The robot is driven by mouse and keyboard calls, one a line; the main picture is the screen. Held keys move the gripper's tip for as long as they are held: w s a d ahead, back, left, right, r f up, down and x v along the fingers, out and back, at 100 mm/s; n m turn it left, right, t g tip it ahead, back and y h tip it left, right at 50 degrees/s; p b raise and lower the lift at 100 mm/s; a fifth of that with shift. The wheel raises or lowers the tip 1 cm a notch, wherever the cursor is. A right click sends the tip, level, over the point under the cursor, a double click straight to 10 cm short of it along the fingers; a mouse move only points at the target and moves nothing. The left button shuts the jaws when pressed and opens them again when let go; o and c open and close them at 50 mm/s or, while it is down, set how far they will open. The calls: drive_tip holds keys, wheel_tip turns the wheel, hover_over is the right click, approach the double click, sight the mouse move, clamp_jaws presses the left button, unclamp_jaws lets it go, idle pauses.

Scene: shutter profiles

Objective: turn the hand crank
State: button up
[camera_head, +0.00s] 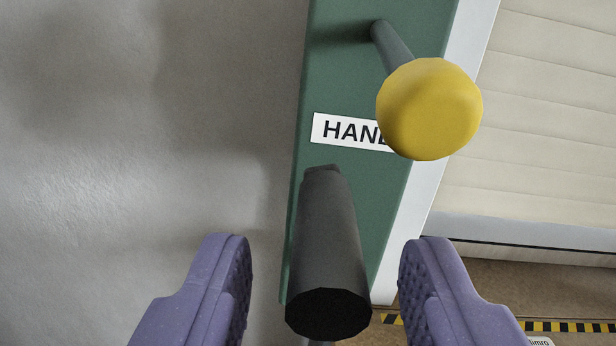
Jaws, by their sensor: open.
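A black cylindrical grip (329,235), which looks like the hand crank's handle, sticks out from the green panel (345,70) toward the camera. Its flat end faces me at the bottom centre. The rest of the crank is mostly hidden; only a small grey piece shows below the grip. My gripper (327,245) is open, with one purple finger left of the black grip and one right of it. Gaps show on both sides, wider on the right. I cannot tell the depth between fingertips and grip.
A yellow round knob (429,109) on a grey stem juts from the panel above right, partly covering a white label (345,131) reading "HAN...". A grey wall (130,130) lies left, a cream slatted shutter (550,120) right. Black-and-yellow floor tape (565,327) shows lower right.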

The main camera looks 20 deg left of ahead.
sight(325, 228)
drive_tip(key=x, duration=0.4)
drive_tip(key=shift+w+a+b, duration=0.1)
drive_tip(key=shift+w+b, duration=0.2)
drive_tip(key=shift+b, duration=0.05)
clamp_jaws()
